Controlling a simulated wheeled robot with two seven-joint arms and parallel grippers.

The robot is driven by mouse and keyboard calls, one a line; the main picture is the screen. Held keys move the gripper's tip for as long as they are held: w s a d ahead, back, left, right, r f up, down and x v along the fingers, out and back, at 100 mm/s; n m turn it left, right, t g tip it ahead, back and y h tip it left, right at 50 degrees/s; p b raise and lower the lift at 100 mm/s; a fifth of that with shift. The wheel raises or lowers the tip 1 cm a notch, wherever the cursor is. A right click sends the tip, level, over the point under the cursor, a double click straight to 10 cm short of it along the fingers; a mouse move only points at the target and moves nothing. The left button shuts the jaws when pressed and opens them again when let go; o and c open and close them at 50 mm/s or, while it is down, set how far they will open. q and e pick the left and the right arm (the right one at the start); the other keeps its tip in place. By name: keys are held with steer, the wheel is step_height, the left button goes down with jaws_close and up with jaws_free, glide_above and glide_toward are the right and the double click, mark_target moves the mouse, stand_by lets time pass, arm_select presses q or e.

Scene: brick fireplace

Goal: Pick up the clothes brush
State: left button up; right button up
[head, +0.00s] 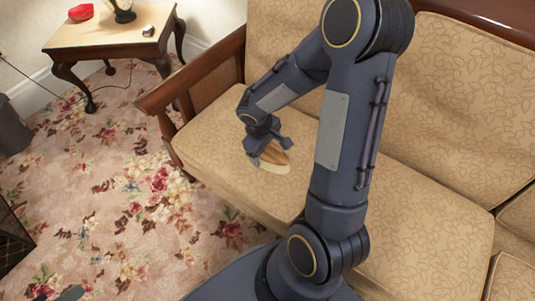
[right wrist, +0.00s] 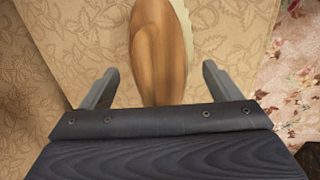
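The clothes brush (head: 273,157) lies on the beige seat cushion of the sofa, near its left arm. It has a brown wooden back and a pale bristle edge. My right gripper (head: 270,150) is right at the brush and hides part of it in the head view. In the right wrist view the brush (right wrist: 160,50) runs between the two spread fingers of my right gripper (right wrist: 158,85), with a gap on each side. The gripper is open and holds nothing. My left gripper is not clearly seen.
The sofa (head: 225,140) has a wooden armrest (head: 195,80) to the left of the brush and a tall backrest behind. A small wooden table (head: 110,42) with a red object stands at the upper left. Flowered carpet (head: 120,210) lies in front.

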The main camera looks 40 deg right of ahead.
steer(key=c, duration=1.1)
steer(key=shift+r, duration=0.15)
